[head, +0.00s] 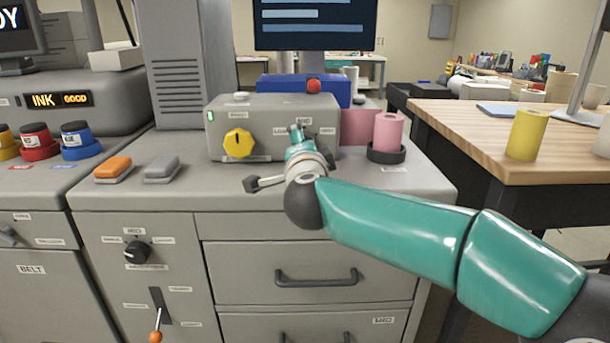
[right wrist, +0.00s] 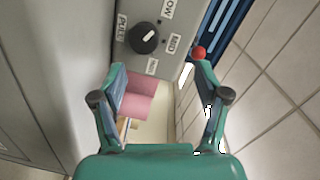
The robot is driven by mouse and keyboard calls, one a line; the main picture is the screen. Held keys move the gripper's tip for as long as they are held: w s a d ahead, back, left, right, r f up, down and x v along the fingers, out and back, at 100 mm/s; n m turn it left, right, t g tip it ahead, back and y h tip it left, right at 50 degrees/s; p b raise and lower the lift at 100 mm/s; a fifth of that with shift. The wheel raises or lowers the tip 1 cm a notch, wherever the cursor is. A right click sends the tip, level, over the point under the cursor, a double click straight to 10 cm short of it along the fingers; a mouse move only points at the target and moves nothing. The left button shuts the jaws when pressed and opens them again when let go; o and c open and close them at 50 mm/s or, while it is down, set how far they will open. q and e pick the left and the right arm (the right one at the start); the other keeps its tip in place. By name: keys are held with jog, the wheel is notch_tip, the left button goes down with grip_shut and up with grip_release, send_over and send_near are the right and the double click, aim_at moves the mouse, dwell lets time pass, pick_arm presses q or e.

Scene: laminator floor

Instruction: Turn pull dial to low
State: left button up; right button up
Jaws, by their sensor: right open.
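The pull dial (right wrist: 144,38) is a round black knob with a white pointer line on a grey panel, in the upper part of the right wrist view. Labels reading PULL, LOW and MID and one too small to read surround it. The pointer aims roughly at MID, tilted slightly toward LOW. In the head view my right gripper (head: 297,138) is in front of the grey control box (head: 220,145) and hides the dial. In the right wrist view that gripper (right wrist: 162,73) is open and empty, with the dial ahead of its fingers, apart from them. My left gripper is not in view.
The box also carries a yellow knob (head: 238,143) and a red ball (head: 314,86) shows above it. A pink roll (head: 387,132) stands in a black holder at right. Orange (head: 113,168) and grey (head: 161,169) blocks lie in front at left.

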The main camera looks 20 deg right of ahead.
jog(key=b+v, duration=0.1)
jog(key=v, duration=0.8)
jog(key=shift+s+f, duration=0.35)
jog(key=shift+f, duration=0.15)
jog(key=shift+a, duration=0.1)
dwell(0.3)
